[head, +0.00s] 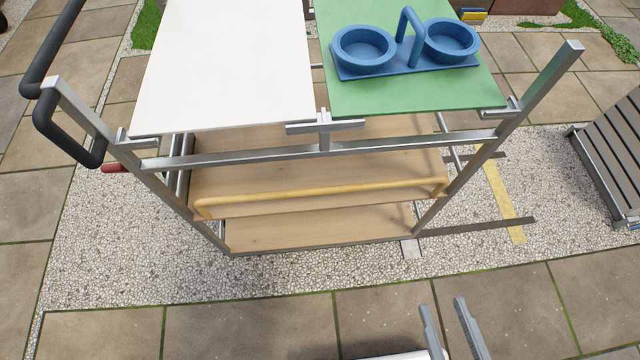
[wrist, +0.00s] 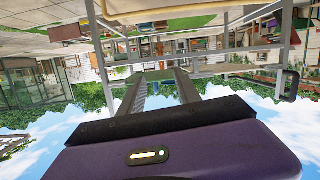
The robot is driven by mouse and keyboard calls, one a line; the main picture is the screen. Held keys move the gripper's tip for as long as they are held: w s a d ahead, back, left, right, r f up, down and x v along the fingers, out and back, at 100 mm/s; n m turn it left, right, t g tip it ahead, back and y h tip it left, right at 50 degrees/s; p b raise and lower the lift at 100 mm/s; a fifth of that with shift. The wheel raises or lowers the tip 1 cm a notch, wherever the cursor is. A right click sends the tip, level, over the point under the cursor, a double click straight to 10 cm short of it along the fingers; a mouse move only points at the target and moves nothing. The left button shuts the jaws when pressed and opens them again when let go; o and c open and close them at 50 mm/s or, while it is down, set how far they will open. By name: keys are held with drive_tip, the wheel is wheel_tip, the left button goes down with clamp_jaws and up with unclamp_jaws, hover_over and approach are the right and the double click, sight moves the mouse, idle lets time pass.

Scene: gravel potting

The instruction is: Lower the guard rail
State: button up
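The guard rail appears to be the yellow bar (head: 320,190) with bent ends, running across the near side of a metal-framed cart above its lower wooden shelf (head: 320,228). It also shows at the top of the upside-down wrist view (wrist: 170,13). Whether it is raised or lowered is hard to tell. My gripper (head: 443,302) is at the bottom right of the head view, nearer to me than the cart and apart from the rail. Its two grey fingers are spread with nothing between them, as the wrist view (wrist: 158,80) also shows.
The cart top has a white panel (head: 230,65) and a green panel (head: 400,92) bearing a blue two-bowl holder (head: 405,68). A metal crossbar (head: 240,158) spans above the rail. A black handle (head: 65,140) is at left, a slatted bench (head: 610,145) at right. Paving before the cart is clear.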

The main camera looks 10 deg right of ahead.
drive_tip(key=w+a+f+n+t+y+b, duration=0.1)
drive_tip(key=w+a+f+n, duration=0.2)
drive_tip(key=w+f+n, duration=0.25)
drive_tip(key=w+a+f+n+y, duration=0.2)
drive_tip(key=w+a+f+n, duration=0.15)
drive_tip(key=w+f, duration=0.3)
drive_tip(key=n+g+y, duration=0.1)
drive_tip(key=n+y, duration=0.2)
drive_tip(key=n, duration=0.8)
approach(325, 188)
drive_tip(key=x, duration=0.3)
drive_tip(key=b+x, duration=0.1)
drive_tip(key=shift+w+d+f, duration=0.15)
drive_tip(key=shift+w+f, duration=0.1)
drive_tip(key=shift+f, duration=0.1)
drive_tip(key=x, duration=0.4)
drive_tip(key=b+x, duration=0.1)
drive_tip(key=x, duration=0.3)
drive_tip(key=shift+f, duration=0.25)
clamp_jaws()
